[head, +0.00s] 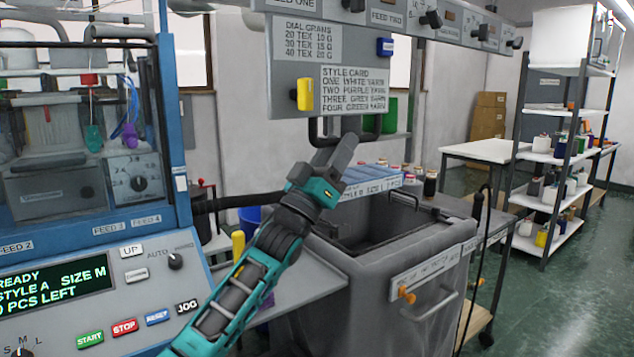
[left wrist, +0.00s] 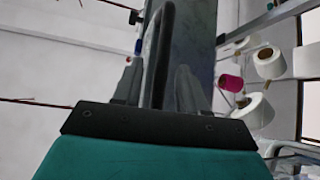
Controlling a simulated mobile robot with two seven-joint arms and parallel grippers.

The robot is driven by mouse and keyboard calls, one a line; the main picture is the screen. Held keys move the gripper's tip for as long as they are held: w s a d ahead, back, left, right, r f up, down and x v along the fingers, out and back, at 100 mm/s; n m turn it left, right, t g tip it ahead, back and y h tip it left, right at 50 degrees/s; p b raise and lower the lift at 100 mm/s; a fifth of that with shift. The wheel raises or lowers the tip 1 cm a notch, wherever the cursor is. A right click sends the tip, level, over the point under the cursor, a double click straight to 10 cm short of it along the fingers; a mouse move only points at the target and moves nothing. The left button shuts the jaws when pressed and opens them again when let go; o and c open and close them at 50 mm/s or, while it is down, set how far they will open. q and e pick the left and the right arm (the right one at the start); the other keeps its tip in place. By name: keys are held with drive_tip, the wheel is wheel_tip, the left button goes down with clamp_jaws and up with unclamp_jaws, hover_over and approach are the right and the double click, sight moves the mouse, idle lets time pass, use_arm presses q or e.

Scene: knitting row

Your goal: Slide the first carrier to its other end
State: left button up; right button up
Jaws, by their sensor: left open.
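My left gripper (head: 337,152) is open below the grey panel (head: 284,75) with the style card, its fingers pointing up. In the left wrist view, a dark bent bar (left wrist: 158,50) shows between the open fingers (left wrist: 158,88). I cannot tell whether they touch it. In the head view, a dark U-shaped bar (head: 372,136) hangs under the panel beside the fingertips. Inside the blue-framed machine at the left are a red piece (head: 89,80), a green piece (head: 94,138) and a purple piece (head: 130,134). I cannot tell which part is the first carrier. My right gripper is out of view.
A grey bin (head: 375,290) stands below my left gripper. A control panel with a screen (head: 55,287) and buttons is at the lower left. A yellow block (head: 305,94) sits on the hanging panel. A shelf of cones (head: 556,165) stands right; green floor (head: 590,270) there is clear.

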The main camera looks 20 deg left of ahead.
use_arm(q)
drive_tip(key=b+v, duration=0.1)
drive_tip(key=v, duration=0.9)
drive_tip(key=shift+s, duration=0.1)
drive_tip(key=s+f+g+y, duration=0.3)
drive_tip(key=s+f, duration=0.2)
drive_tip(key=f, duration=0.7)
drive_tip(key=s+f+n+g+y, duration=0.1)
drive_tip(key=s+f+g+y, duration=0.3)
drive_tip(key=f, duration=0.8)
drive_tip(key=s+f+g+y, duration=0.15)
drive_tip(key=s+f, duration=0.35)
drive_tip(key=f, duration=0.8)
drive_tip(key=s+f+m+g+y, duration=0.1)
drive_tip(key=s+f+g, duration=0.3)
drive_tip(key=s+f, duration=0.5)
drive_tip(key=s, duration=0.4)
drive_tip(key=shift+s+y, duration=0.2)
drive_tip(key=shift+y, duration=0.15)
drive_tip(key=shift+d+f+g, duration=0.15)
drive_tip(key=shift+g, duration=0.1)
